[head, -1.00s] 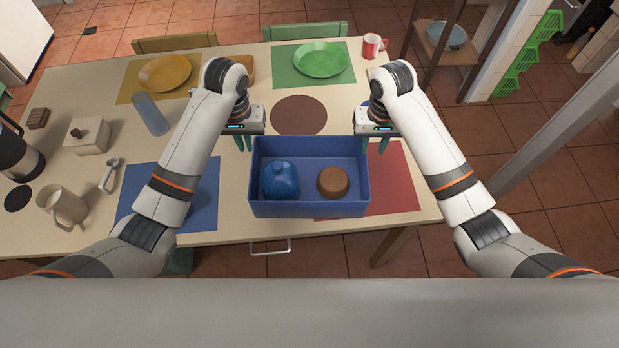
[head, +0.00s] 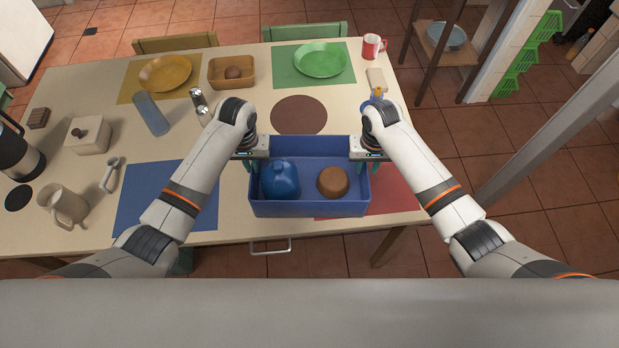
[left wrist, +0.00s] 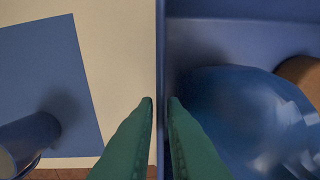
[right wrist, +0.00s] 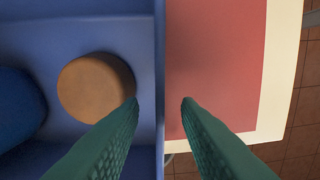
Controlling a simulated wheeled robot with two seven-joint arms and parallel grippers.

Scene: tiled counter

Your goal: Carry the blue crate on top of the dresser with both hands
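The blue crate (head: 310,208) stands on the table near its front edge. It holds a blue rounded jug-like object (head: 281,180) and a brown round object (head: 333,181). My left gripper (head: 252,167) is at the crate's left wall, one finger inside and one outside; in the left wrist view the fingers (left wrist: 160,100) are close together about the wall. My right gripper (head: 366,168) straddles the right wall; in the right wrist view its fingers (right wrist: 160,101) stand apart with gaps on both sides of the wall. I see no dresser.
A blue mat (head: 165,210) lies left of the crate and a red mat (head: 400,190) partly under its right side. Behind are a brown round mat (head: 298,115), a green plate (head: 320,59) and a tan basket (head: 216,72).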

